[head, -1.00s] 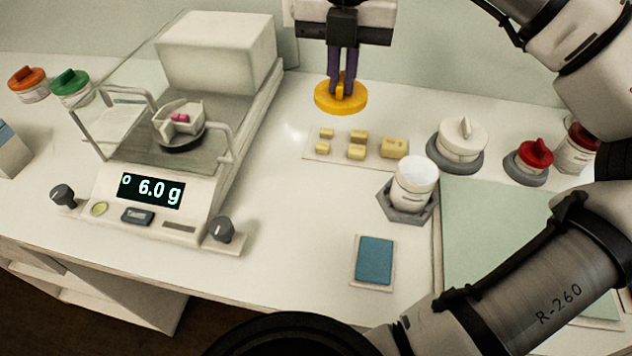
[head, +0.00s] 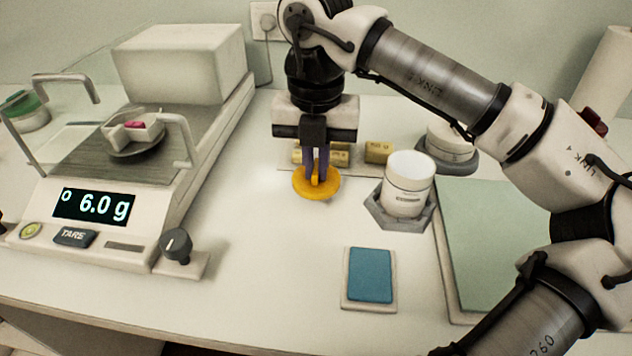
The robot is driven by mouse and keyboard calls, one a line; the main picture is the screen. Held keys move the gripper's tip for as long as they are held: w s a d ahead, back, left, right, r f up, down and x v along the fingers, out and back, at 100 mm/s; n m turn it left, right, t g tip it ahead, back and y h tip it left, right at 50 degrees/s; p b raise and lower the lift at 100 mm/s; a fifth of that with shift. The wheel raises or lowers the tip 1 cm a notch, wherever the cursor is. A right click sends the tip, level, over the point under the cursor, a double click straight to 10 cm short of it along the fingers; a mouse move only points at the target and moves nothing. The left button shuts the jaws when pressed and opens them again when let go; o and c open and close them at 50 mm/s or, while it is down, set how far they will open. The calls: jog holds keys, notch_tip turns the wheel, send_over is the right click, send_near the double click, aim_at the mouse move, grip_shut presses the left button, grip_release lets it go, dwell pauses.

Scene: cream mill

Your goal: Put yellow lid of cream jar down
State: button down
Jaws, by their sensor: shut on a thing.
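The yellow lid (head: 330,189) is a round disc with a raised grip on top. My gripper (head: 317,172) points down with its purple fingers shut on that grip. The lid is level, low over or on the white bench, left of the white jar; I cannot tell whether it touches the bench. The white cream jar (head: 408,186) stands upright in a grey hexagonal holder (head: 375,211). I cannot tell what is inside the jar.
A balance (head: 92,241) reading 6.0 g stands at the left. Yellow blocks (head: 379,152) lie behind the lid. A blue pad (head: 370,275) lies in front, and a pale green mat (head: 488,235) at the right.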

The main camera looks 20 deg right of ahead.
aim_at(316, 167)
jog(key=shift+f+b, duration=0.35)
jog(key=shift+f, duration=0.85)
jog(key=shift+f, duration=0.25)
jog(key=c, duration=1.5)
grip_release()
jog(key=shift+c, duration=0.2)
jog(key=shift+r, duration=0.1)
notch_tip(316, 167, up, 12)
jog(key=shift+r+p, duration=0.15)
jog(key=shift+p, duration=0.15)
